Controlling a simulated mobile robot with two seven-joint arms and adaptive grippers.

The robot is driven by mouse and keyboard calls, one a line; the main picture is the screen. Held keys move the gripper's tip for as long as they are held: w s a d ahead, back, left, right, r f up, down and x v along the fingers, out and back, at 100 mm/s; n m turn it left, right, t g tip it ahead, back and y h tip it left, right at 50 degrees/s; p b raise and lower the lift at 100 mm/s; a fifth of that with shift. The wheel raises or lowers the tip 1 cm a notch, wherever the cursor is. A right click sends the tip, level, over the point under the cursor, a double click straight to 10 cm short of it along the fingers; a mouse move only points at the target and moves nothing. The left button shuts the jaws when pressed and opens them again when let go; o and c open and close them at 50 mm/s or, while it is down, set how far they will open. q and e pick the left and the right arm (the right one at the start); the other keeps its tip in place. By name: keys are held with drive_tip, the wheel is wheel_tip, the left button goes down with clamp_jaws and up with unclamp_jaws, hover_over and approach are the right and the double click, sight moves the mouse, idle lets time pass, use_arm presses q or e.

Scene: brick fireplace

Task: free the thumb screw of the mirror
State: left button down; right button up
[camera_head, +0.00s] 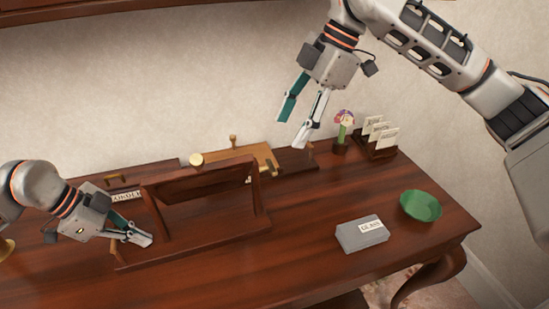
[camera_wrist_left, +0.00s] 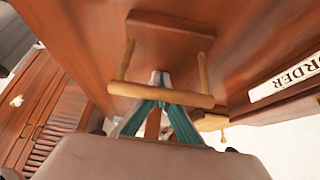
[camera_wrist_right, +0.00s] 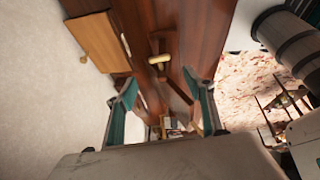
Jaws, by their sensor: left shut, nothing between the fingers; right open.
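The mirror (camera_head: 205,187) is a dark wooden tilting frame between two posts on the desk; its face is not clear from here. A brass piece (camera_head: 267,170), which looks like the thumb screw, sits by its right post. It seems to show in the right wrist view as a T-shaped brass part (camera_wrist_right: 159,60). My right gripper (camera_head: 293,130) is open and empty, above and behind the right post, apart from the brass piece. My left gripper (camera_head: 146,239) is shut and empty by the stand's left end. In the left wrist view, a wooden bar handle (camera_wrist_left: 160,96) crosses its fingers; contact is unclear.
A grey box (camera_head: 358,238) and a green bowl (camera_head: 421,205) stand on the right of the desk. A flower figure (camera_head: 343,132) and a card holder (camera_head: 378,140) stand at the back right. An ORDER label (camera_wrist_left: 285,76) is near the left gripper.

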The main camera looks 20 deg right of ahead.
sight(271, 166)
drive_tip(key=x, duration=1)
drive_tip(key=shift+a, duration=0.1)
drive_tip(key=c, duration=1.1)
